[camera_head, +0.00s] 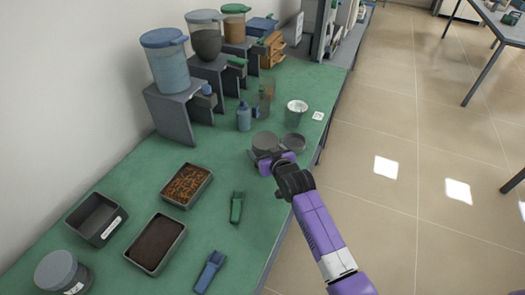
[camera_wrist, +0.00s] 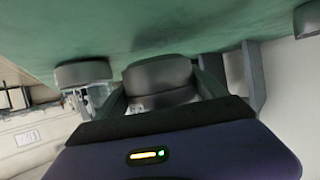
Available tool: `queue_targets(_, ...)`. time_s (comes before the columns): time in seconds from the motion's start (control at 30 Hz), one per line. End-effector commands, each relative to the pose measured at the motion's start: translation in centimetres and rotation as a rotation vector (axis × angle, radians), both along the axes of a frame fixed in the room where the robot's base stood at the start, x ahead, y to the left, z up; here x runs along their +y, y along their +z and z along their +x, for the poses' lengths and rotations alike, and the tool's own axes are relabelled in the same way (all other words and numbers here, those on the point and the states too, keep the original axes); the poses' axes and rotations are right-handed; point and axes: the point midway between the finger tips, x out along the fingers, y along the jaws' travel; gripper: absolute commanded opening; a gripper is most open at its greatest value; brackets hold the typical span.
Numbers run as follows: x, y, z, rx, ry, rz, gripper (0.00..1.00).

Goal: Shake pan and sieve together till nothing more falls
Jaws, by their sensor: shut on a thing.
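My gripper (camera_head: 270,161) is at the right part of the green bench, at the end of my purple arm. Its fingers are shut on a round dark grey stack (camera_head: 265,142), which looks like the sieve and pan together. In the wrist view the stack (camera_wrist: 158,75) sits between the two fingers, with a wider upper part over a lower part. I cannot see into it from either view. A second round grey piece (camera_head: 294,142), like a lid or shallow dish, lies just right of it; the wrist view shows a similar round piece (camera_wrist: 84,73) at left.
A white-rimmed cup (camera_head: 296,112) and a blue bottle (camera_head: 244,117) stand behind the stack. Hoppers on grey stands (camera_head: 175,110) line the wall. Trays of brown material (camera_head: 186,185) and dark material (camera_head: 156,244), and green (camera_head: 237,207) and blue (camera_head: 211,270) scoops lie nearer.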

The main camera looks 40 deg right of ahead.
Motion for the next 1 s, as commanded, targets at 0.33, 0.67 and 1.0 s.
queue_targets(0.33,0.8,0.3,0.1,-0.001,0.003,-0.002,0.12)
queue_targets(0.67,1.2,0.2,0.1,-0.003,-0.003,0.0,0.12)
queue_targets(1.0,1.9,0.3,0.1,0.0,0.003,-0.002,0.12)
